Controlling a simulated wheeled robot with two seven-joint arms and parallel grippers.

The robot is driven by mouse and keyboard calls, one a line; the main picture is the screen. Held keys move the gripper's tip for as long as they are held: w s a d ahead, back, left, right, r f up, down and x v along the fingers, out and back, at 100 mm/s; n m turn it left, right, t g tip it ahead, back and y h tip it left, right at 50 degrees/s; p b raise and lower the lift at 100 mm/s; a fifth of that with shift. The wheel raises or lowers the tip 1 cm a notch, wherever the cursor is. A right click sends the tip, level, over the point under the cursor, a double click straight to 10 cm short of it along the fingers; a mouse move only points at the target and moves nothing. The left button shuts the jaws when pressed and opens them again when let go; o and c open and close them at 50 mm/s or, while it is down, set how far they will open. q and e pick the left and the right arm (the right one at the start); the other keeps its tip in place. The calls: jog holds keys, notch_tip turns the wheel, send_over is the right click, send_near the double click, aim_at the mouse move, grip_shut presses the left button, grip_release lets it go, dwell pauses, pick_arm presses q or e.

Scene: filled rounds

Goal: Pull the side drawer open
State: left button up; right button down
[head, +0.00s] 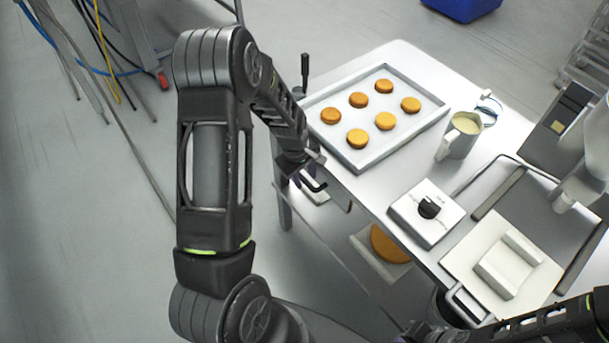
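My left arm comes in from the left and bends down to the table's left edge. Its gripper (316,181) is at that edge, below the tray's near corner. Dark finger parts show there, but I cannot tell whether they are open or shut, or touching a handle. A small pale piece (317,196), perhaps part of the side drawer, shows just under the gripper; the arm hides much of this spot. My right arm enters at the bottom right, low over the table's front edge; its gripper is not clearly seen.
On the white table (372,180) are a tray (352,155) with several orange rounds, a jug (459,135), a white box with a black knob (427,212) and a pale board (470,262). Below the edge, a large orange round (389,245) lies on a pale surface. Floor at left is mostly clear.

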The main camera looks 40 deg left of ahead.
pick_arm(q)
jog(key=shift+f, duration=0.1)
jog(key=shift+c, duration=0.6)
grip_shut()
dwell(0.8)
